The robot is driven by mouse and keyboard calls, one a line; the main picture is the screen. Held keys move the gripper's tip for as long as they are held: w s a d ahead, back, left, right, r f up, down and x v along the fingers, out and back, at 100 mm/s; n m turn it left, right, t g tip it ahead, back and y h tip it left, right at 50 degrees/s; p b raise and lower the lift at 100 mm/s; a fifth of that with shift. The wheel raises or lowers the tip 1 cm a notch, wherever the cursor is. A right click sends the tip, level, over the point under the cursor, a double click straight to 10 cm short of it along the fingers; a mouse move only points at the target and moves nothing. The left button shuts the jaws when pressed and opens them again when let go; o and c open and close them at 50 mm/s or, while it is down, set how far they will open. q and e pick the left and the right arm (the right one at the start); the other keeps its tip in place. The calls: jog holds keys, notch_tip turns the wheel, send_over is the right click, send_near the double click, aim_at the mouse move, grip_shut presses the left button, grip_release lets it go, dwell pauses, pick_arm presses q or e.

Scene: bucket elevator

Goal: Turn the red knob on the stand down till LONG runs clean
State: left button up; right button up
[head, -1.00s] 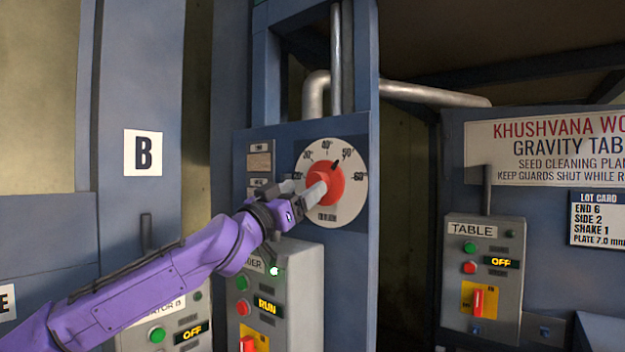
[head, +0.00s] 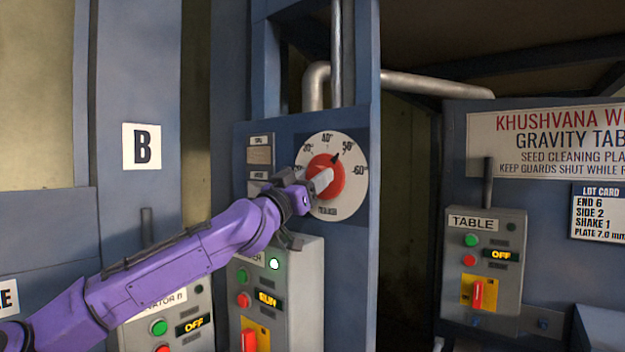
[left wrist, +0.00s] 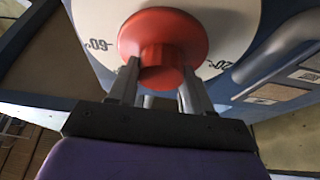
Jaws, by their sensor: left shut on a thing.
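The red knob (head: 328,186) sits on a round white dial (head: 352,196) marked from about 20° to 60°. The dial is on the blue stand (head: 363,240). A black pointer at the knob's edge lies between 40° and 50°, nearer 50°. My left gripper (head: 318,180) is at the knob. In the left wrist view its fingers (left wrist: 158,85) are shut on the grip of the red knob (left wrist: 165,45), one on each side. Two small windows (head: 260,155) with labels sit left of the dial, too small to read. My right gripper is not in view.
Below the dial is a grey control box (head: 285,300) showing RUN, close under my left forearm. Another grey box (head: 160,312) reads OFF. The TABLE box (head: 483,270) at the right also reads OFF. A metal pipe (head: 435,87) runs behind the stand.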

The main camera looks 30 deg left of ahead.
pick_arm(q)
jog(key=shift+n, duration=0.3)
jog(key=shift+n+g+y+b, duration=0.4)
jog(key=shift+n+y, duration=1.05)
jog(key=shift+n, duration=1.15)
jog(key=shift+n+g+y+b, duration=0.4)
jog(key=shift+n+y, duration=1.05)
jog(key=shift+n, duration=1.15)
jog(key=o, duration=1)
jog(key=shift+o, duration=0.2)
